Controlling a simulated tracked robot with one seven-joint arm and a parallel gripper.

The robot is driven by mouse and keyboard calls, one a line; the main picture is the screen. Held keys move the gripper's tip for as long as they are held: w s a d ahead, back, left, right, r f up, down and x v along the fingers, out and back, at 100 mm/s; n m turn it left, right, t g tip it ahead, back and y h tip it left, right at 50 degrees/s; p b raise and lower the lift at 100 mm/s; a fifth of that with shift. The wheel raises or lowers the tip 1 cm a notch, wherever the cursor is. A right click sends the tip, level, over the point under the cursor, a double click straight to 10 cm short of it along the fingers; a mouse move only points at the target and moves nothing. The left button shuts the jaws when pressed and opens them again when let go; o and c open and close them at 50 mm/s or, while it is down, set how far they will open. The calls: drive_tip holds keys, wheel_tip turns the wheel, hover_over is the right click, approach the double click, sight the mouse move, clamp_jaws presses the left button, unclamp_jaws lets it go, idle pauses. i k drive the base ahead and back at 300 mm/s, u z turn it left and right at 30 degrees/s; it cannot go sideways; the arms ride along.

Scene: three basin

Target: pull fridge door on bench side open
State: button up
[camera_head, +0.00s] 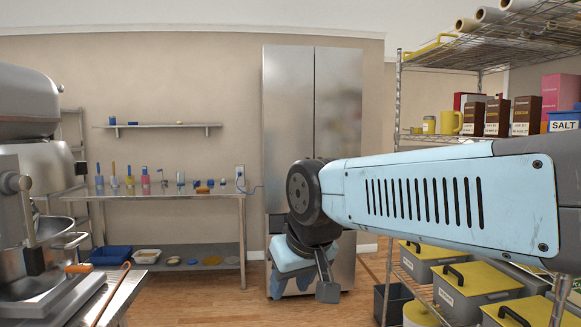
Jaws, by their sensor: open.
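The tall steel fridge (338,130) stands against the back wall. Its bench-side door (287,110) is the left upper one, next to the steel bench (170,196). Both upper doors look shut, with a dark vertical seam between them. I cannot make out a separate handle. My arm reaches in from the right and bends down in front of the fridge's lower part. My gripper (303,282) is low there, partly hidden by my own arm. It is open, and no held thing shows. I cannot tell whether it touches the fridge.
A mixer (30,130) stands close on the left. Small bottles and tools line the back bench, with a blue bin (110,255) on its lower shelf. A wire rack (397,110) with boxes and yellow-lidded bins (475,280) fills the right. Wooden floor (190,295) lies open between.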

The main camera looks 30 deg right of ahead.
sight(289, 77)
drive_tip(key=z, duration=0.05)
drive_tip(key=i, duration=1.15)
drive_tip(key=z, duration=0.4)
drive_tip(key=i, duration=1.1)
drive_tip(key=z, duration=0.55)
drive_tip(key=i, duration=1.3)
drive_tip(key=z, duration=0.3)
